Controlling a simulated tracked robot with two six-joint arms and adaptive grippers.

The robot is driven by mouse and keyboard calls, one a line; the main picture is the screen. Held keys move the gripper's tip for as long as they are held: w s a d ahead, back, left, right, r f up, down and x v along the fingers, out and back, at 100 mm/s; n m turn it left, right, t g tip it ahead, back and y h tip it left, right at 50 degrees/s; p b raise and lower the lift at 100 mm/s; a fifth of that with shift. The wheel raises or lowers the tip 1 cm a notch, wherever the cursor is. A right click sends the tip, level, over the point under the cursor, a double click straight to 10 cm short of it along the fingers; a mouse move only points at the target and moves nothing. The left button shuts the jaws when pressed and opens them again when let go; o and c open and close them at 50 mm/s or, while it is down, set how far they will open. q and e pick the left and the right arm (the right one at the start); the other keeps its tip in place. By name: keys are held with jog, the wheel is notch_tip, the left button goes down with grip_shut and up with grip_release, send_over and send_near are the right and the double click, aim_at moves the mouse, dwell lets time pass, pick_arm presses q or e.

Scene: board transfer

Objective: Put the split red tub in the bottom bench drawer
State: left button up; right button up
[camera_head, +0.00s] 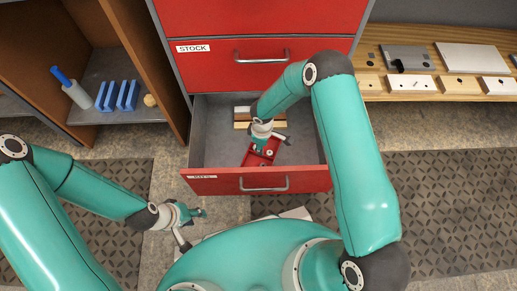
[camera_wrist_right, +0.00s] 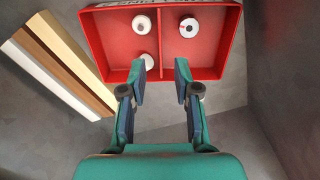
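The split red tub (camera_head: 248,158) lies inside the pulled-out bottom bench drawer (camera_head: 215,150). In the right wrist view the tub (camera_wrist_right: 232,55) is divided in two, with two white round pieces (camera_wrist_right: 142,25) in the left half and one (camera_wrist_right: 189,28) in the right. My right gripper (camera_head: 268,144) is down in the drawer over the tub. Its fingers are spread, with the tips over the tub's near wall on either side of the divider; contact cannot be told. My left gripper (camera_head: 198,228) is open and empty, outside the drawer to the front left.
Strips of wood (camera_wrist_right: 62,65) in white, brown and cream lie in the drawer beside the tub. A shut red drawer (camera_head: 215,70) labelled STOCK is above. A shelf (camera_head: 120,112) with blue pieces stands left; a wooden bench (camera_head: 455,85) with blocks stands right. Grey drawer floor is bare near the tub.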

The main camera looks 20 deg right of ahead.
notch_tip(320, 180, up, 5)
jog(key=shift+f+p, duration=0.1)
jog(key=shift+p, duration=0.5)
jog(key=shift+s, duration=0.1)
